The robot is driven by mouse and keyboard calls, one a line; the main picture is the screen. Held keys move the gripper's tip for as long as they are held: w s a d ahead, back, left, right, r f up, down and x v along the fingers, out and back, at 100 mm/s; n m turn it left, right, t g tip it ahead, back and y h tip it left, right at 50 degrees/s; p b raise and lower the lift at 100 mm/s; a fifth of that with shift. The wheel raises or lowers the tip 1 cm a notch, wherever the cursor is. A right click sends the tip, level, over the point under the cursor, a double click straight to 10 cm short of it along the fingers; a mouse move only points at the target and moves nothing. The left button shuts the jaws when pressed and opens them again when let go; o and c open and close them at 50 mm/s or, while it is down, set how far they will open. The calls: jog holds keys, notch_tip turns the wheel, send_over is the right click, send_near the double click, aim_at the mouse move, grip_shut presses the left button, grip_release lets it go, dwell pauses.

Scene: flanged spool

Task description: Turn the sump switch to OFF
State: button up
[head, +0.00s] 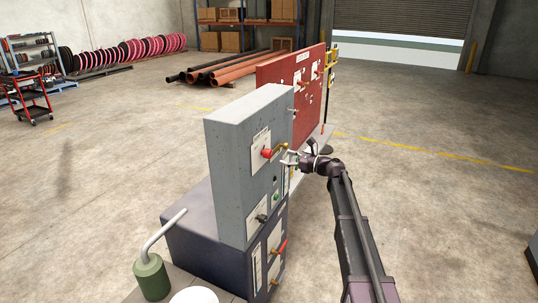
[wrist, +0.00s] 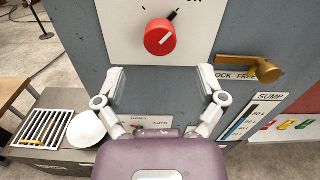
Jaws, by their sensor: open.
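A round red knob (wrist: 160,37) sits on a white plate (wrist: 120,30) on a grey panel in the wrist view. Its white mark slants up and right, toward the partly cut-off word ON. The knob also shows in the head view (head: 266,153). No name for this knob is readable. My gripper (wrist: 162,76) is open and empty, its two fingers spread just below the knob in the picture and apart from it. In the head view my gripper (head: 290,158) is in front of the panel face, right of the knob.
A brass lever (wrist: 250,67) juts out right of the knob. A gauge marked SUMP (wrist: 240,118) is lower right, and a HAND/AUTO label (wrist: 150,122) lies below. A red panel (head: 285,72) stands behind the grey cabinet (head: 228,140). Open floor lies to the right.

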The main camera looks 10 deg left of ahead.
aim_at(271, 154)
jog(key=x, duration=0.7)
jog(key=shift+w+a, duration=0.1)
jog(key=shift+a, duration=0.2)
jog(key=c, duration=1.1)
